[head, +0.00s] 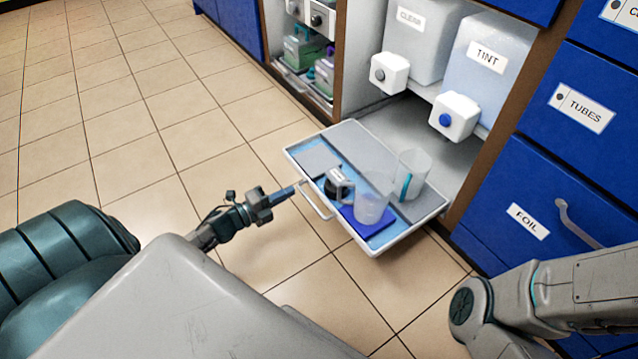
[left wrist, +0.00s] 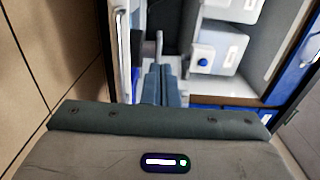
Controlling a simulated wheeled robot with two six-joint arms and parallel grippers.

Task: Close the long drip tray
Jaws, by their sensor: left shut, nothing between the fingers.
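The long drip tray (head: 413,230) is pulled out over the floor below the CLEAR and TINT dispensers. It has a pale rim, a blue and grey floor and a white bar handle (head: 314,203) on its front. It holds two clear jugs (head: 371,201) (head: 413,172), a dark round-ended item (head: 338,183) and a dark blue pad (head: 368,228). My left gripper (head: 289,192) is shut and empty at the tray's front, by the handle's far end. Its blue fingers also show in the left wrist view (left wrist: 161,83). I cannot tell whether they touch the tray. My right gripper is out of view.
The CLEAR dispenser (head: 408,38) and TINT dispenser (head: 489,62) stand above the tray's bay, their taps overhanging it. A blue FOIL drawer (head: 549,207) is shut at the right. Green bottles (head: 304,48) stand in the bay at left. The tiled floor is clear.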

